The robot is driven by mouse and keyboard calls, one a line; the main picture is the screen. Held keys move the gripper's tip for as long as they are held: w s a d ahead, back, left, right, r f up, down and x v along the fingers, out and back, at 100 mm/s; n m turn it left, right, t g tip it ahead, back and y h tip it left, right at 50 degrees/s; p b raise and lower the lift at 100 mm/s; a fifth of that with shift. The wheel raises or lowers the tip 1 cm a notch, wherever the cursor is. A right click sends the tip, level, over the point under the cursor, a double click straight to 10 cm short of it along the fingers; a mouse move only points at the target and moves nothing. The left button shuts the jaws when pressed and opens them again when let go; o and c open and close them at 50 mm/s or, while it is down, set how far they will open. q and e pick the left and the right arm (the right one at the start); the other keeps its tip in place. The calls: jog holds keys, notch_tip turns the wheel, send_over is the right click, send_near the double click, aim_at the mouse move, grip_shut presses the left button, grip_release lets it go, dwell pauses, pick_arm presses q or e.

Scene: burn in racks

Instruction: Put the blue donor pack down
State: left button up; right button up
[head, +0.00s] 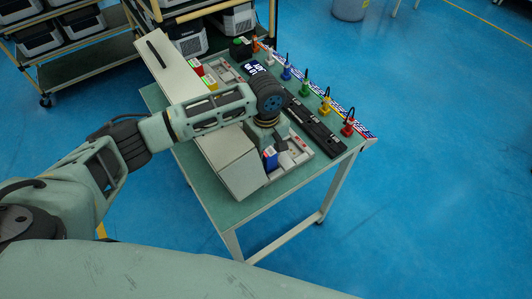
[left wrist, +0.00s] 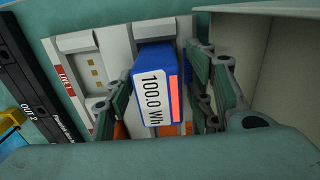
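The blue donor pack (left wrist: 156,92) has a white "100.0 Wh" label and a red stripe. In the head view the pack (head: 270,160) shows below my left wrist, over the light grey dock (head: 290,163) near the table's front end. The dock also fills the back of the wrist view, with a "LIVE 1" label. I cannot tell whether the pack's underside touches the dock. My right gripper is not in view.
A beige box-like housing (head: 233,165) stands close left of the pack. Black strips (head: 312,125) and several coloured plugs with black leads, including a red one (head: 347,129), line the right side of the green table (head: 210,190).

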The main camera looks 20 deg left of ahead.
pick_arm(q)
jog(key=shift+r, duration=0.1)
notch_tip(320, 180, up, 11)
jog(key=shift+r+b, duration=0.15)
jog(key=shift+b, duration=0.55)
jog(key=shift+r, duration=0.4)
jog(key=shift+r, duration=0.1)
